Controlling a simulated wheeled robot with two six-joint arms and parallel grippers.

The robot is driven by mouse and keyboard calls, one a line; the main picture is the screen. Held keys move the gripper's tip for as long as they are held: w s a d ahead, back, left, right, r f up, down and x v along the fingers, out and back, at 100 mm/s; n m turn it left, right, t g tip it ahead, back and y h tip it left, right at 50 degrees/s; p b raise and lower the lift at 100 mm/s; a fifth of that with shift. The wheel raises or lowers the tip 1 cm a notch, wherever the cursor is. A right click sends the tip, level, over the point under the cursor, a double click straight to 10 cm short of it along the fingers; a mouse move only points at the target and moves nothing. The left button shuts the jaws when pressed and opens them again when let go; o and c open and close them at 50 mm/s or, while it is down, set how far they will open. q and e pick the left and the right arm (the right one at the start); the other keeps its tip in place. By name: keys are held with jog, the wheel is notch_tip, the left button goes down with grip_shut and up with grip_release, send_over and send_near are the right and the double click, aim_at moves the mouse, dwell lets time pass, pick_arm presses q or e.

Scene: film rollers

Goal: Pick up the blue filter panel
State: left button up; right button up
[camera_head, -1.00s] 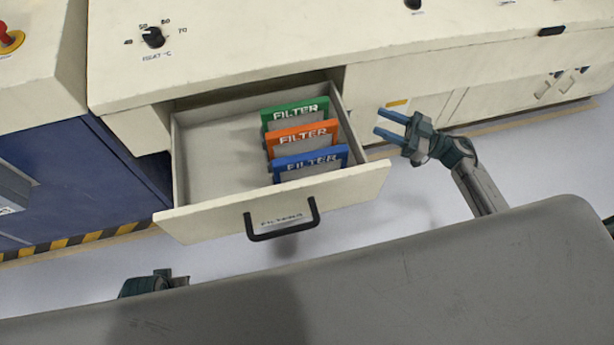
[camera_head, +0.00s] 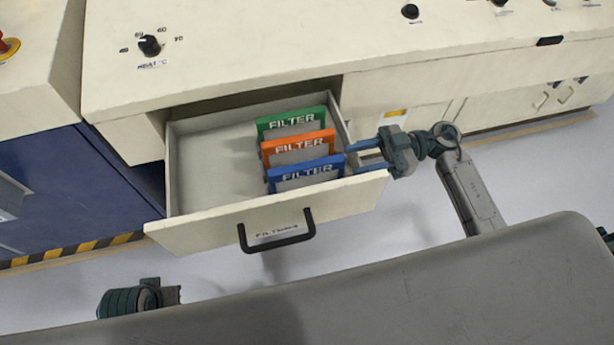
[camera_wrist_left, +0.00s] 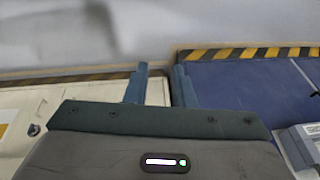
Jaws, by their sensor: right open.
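The blue filter panel (camera_head: 306,174) stands in the open drawer (camera_head: 212,165), nearest the drawer front, with its FILTER label up. An orange panel (camera_head: 298,148) and a green panel (camera_head: 291,122) stand behind it. My right gripper (camera_head: 352,160) is open at the drawer's right wall, its fingertips pointing left close to the blue panel's right edge. I cannot tell whether they touch it. My left gripper shows in the left wrist view (camera_wrist_left: 160,80), fingers apart with nothing between them; its wrist is at the lower left of the head view.
The drawer front has a black handle (camera_head: 277,232). The drawer's left half is empty. A cream cabinet top with a black knob (camera_head: 149,45) lies above the drawer. A blue cabinet (camera_head: 75,185) stands at left, with a yellow-black striped edge (camera_head: 80,246) below.

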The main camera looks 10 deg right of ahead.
jog(key=a, duration=0.3)
jog(key=shift+s+a, duration=0.1)
pick_arm(q)
jog(key=shift+a+f, duration=0.1)
jog(key=shift+f, duration=0.75)
pick_arm(e)
jog(key=shift+f, duration=0.1)
jog(key=shift+c, duration=0.2)
pick_arm(q)
jog(key=shift+r, duration=0.1)
pick_arm(e)
grip_shut()
